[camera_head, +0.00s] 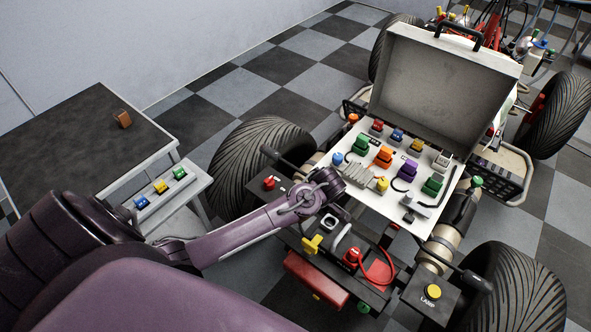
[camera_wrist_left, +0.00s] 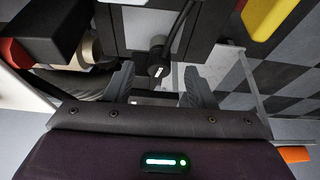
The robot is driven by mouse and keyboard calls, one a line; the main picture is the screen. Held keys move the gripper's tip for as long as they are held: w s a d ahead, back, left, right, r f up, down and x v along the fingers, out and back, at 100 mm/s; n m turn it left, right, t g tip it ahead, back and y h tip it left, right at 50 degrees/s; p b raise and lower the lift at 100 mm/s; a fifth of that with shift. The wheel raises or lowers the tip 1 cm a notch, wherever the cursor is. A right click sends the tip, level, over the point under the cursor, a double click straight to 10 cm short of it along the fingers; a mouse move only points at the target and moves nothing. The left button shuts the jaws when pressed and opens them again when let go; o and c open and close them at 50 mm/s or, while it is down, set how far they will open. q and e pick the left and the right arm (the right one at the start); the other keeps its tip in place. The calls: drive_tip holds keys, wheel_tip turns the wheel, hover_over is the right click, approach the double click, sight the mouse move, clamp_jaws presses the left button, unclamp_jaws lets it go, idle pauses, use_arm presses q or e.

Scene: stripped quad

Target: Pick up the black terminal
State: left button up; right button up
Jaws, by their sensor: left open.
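A dark cylindrical piece, seemingly the black terminal (camera_wrist_left: 158,62), hangs on a black cable in the left wrist view. It lies between and slightly beyond the two fingertips of my left gripper (camera_wrist_left: 160,84). The gripper is open, with gaps visible on both sides of the piece. In the head view my purple left arm reaches from the left, and its hand (camera_head: 325,188) is over the front of the stripped quad. I cannot make out the same piece there, as the hand covers that area. My right gripper is not in view.
A white panel with coloured plugs (camera_head: 385,157) lies beside the hand, below an open grey case (camera_head: 440,85). A red-topped black box (camera_head: 269,183), a yellow knob (camera_head: 312,243) and a red plug (camera_head: 351,256) are close by. A tyre (camera_head: 255,150) stands behind.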

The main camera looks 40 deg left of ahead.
use_arm(q)
drive_tip(key=shift+x, duration=0.85)
drive_tip(key=shift+w+a+f, duration=0.1)
drive_tip(key=shift+a+f, duration=0.15)
drive_tip(key=shift+f, duration=0.15)
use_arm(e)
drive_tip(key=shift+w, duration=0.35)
use_arm(q)
drive_tip(key=c, duration=1.1)
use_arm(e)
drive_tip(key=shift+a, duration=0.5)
use_arm(q)
drive_tip(key=shift+r, duration=0.1)
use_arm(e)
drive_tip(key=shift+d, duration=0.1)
